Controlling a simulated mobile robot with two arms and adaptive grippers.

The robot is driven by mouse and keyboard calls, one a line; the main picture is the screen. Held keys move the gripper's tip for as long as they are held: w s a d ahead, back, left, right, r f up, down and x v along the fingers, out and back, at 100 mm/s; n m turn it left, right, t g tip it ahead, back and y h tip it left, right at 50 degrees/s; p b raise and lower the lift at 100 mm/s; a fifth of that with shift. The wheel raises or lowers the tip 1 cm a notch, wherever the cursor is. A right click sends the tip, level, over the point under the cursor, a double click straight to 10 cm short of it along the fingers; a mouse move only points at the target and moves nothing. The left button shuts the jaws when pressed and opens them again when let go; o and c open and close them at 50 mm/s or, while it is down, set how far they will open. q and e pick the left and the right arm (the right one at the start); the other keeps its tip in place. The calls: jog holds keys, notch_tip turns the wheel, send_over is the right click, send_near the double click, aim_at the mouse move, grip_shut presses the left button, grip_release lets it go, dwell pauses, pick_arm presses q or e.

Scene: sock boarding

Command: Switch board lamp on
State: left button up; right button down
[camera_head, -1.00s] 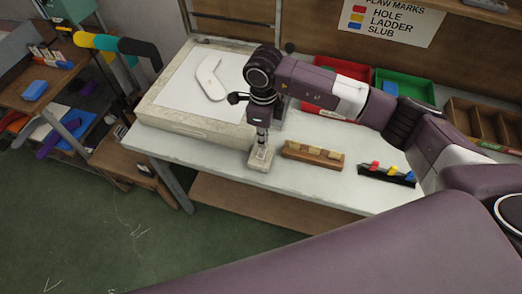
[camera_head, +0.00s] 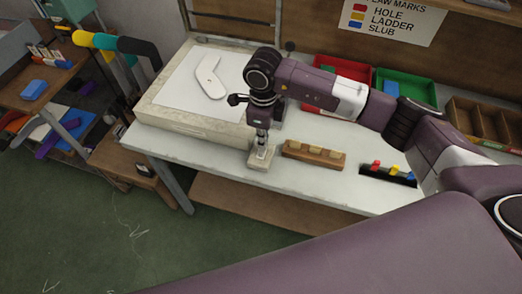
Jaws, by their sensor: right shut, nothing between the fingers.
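The board lamp (camera_head: 191,124) is a pale, low box with a flat white top, standing at the left of the white table. I cannot tell whether its top is lit. A small pale switch block (camera_head: 259,164) lies on the table by the box's front right corner. My right gripper (camera_head: 261,146) points straight down over this block, shut and empty, its tips at or just above the top. The gripper hides part of the block, so contact cannot be told. My left gripper is not in view.
A white sock-shaped board (camera_head: 210,77) lies on the lamp's top. A wooden block with pale pieces (camera_head: 314,155) and a black rack with coloured pegs (camera_head: 388,174) stand to the right. Red (camera_head: 326,94) and green (camera_head: 407,88) trays are behind my right arm.

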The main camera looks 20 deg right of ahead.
jog(key=shift+f+b, duration=0.45)
jog(key=shift+f, duration=0.1)
jog(key=shift+r, duration=0.15)
jog(key=shift+r+p, duration=1.9)
jog(key=shift+r, duration=1.55)
